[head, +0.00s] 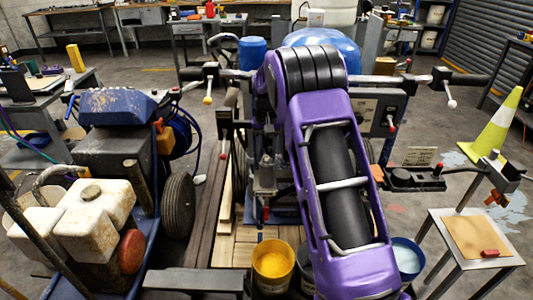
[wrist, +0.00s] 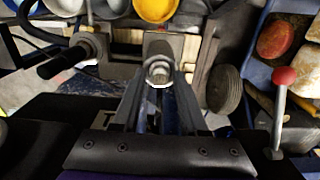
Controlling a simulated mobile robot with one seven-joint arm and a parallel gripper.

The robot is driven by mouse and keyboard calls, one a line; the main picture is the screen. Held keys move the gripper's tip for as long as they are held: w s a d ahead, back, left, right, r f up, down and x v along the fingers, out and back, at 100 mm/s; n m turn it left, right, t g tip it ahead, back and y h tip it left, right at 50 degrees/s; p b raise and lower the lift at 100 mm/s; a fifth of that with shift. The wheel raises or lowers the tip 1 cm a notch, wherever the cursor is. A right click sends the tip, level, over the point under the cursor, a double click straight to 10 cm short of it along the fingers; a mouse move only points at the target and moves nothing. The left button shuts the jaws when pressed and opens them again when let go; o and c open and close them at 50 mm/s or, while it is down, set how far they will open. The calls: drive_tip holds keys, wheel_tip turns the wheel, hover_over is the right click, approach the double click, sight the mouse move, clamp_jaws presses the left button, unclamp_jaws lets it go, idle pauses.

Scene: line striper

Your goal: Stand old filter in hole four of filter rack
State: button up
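My gripper (wrist: 162,80) shows in the wrist view, pointing down over the striper, with its two fingers apart. A round grey metal piece with a pale ring (wrist: 158,73) shows between the fingertips. I cannot tell whether the fingers grip this piece or whether it is part of the machine below. In the head view my purple arm hides the gripper and the middle of the striper. I cannot make out the old filter or the filter rack with its holes for certain in either view.
A yellow bucket (head: 273,262) stands on boards in front of the striper, and a bucket of pale blue liquid (head: 407,257) stands to its right. A small table (head: 465,235) and a cone (head: 497,125) are at right.

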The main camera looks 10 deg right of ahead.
clamp_jaws()
drive_tip(key=shift+r+p, duration=0.6)
drive_tip(key=shift+r, duration=0.15)
drive_tip(key=shift+r+p, duration=0.95)
drive_tip(key=shift+r, duration=0.3)
wheel_tip(320, 180, up, 8)
idle(0.7)
